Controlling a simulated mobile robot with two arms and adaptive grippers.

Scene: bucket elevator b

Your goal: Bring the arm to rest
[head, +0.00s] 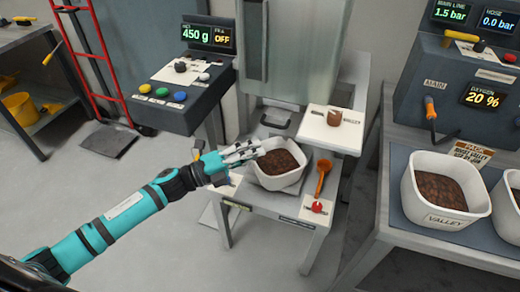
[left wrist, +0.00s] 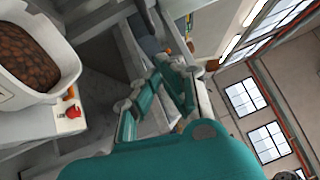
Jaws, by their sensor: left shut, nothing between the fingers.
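My left arm (head: 110,220), teal and black, reaches in from the left in the head view. Its gripper (head: 252,151) is shut and empty, at the left rim of a white bin (head: 276,183) of brown pieces; I cannot tell whether it touches. In the left wrist view the gripper's fingers (left wrist: 168,80) are close together, with nothing held between them. The same bin (left wrist: 68,75) shows there at the upper left. My right gripper is not in view.
The bin stands on a grey stand beside an orange scoop (head: 321,178) and a red button (head: 317,207). A control box (head: 175,105) reads 450 g. At right, a bench holds a bin labelled VALLEY (head: 436,216). Floor around my arm is clear.

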